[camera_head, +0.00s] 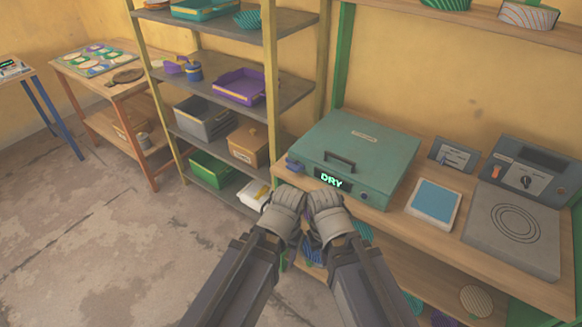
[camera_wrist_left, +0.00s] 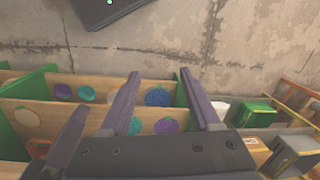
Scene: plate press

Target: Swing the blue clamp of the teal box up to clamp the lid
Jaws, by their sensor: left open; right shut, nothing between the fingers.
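The teal box (camera_head: 372,153) stands on the wooden bench with its lid down. It has a dark handle on the lid and a lit "DRY" display on its front. A small blue part, likely the blue clamp (camera_head: 293,165), sits at its left front corner; I cannot tell its angle. My left gripper (camera_head: 284,199) is in front of that corner, apart from it as far as I can see. In the left wrist view, its fingers (camera_wrist_left: 160,80) are spread and empty. My right gripper (camera_head: 325,198) is shut and empty, close beside the left one, below the display.
A white-framed blue pad (camera_head: 434,202) and a grey plate with rings (camera_head: 513,225) lie right of the box. A control panel (camera_head: 528,176) stands behind the plate. A shelf rack (camera_head: 229,92) with trays and bins stands left. The floor at left is clear.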

